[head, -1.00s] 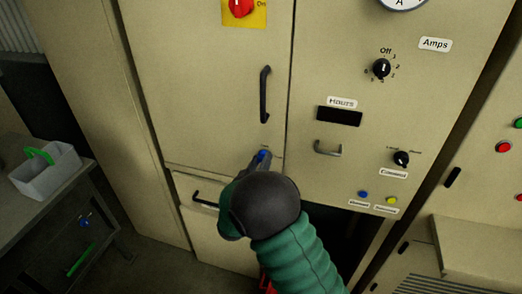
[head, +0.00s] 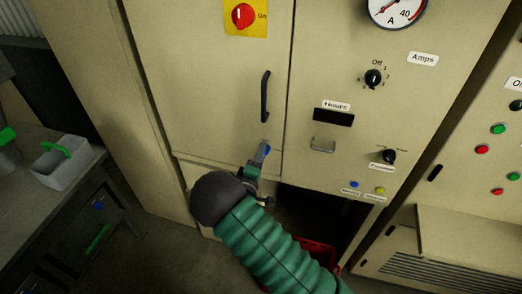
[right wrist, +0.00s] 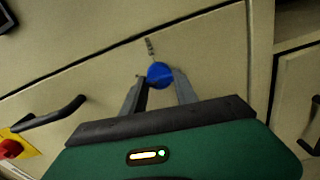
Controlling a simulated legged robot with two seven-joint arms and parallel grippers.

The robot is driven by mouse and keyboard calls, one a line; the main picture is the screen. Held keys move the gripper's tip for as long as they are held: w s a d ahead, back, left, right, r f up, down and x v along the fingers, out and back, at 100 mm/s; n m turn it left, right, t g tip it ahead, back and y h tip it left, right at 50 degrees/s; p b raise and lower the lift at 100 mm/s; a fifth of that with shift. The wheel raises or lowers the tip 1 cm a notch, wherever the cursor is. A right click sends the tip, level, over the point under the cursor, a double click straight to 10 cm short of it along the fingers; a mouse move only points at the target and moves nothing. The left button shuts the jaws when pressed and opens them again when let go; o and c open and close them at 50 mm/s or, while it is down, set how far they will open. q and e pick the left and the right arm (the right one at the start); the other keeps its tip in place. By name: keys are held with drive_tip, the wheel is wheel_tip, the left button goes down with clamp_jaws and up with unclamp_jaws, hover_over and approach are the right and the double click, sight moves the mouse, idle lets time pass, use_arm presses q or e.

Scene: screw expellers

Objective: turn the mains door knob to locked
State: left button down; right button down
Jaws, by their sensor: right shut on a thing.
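The mains door knob is a small blue knob (head: 267,149) low on the beige cabinet door (head: 205,90), near its right edge. In the right wrist view the blue knob (right wrist: 159,73) sits between the grey fingers. My right gripper (head: 261,158) is shut on the knob, and its fingers and hand partly cover it in the head view. A small dark marking shows just beyond the knob in the right wrist view, too small to read. My left gripper is in neither view.
A black door handle (head: 265,97) stands out above the knob. A red switch (head: 243,15) on a yellow plate is higher up. The right panel has a black selector (head: 373,78) and a grey handle (head: 323,144). A grey caddy (head: 63,163) stands on the left bench.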

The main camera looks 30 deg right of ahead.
drive_tip(key=shift+w+r+n+p, duration=0.1)
drive_tip(key=shift+n+p, duration=0.2)
drive_tip(key=shift+n, duration=0.3)
drive_tip(key=c, duration=1.4)
unclamp_jaws()
drive_tip(key=o, duration=0.4)
drive_tip(key=shift+w+f, duration=0.15)
drive_tip(key=shift+f, duration=0.05)
drive_tip(key=shift+o, duration=0.2)
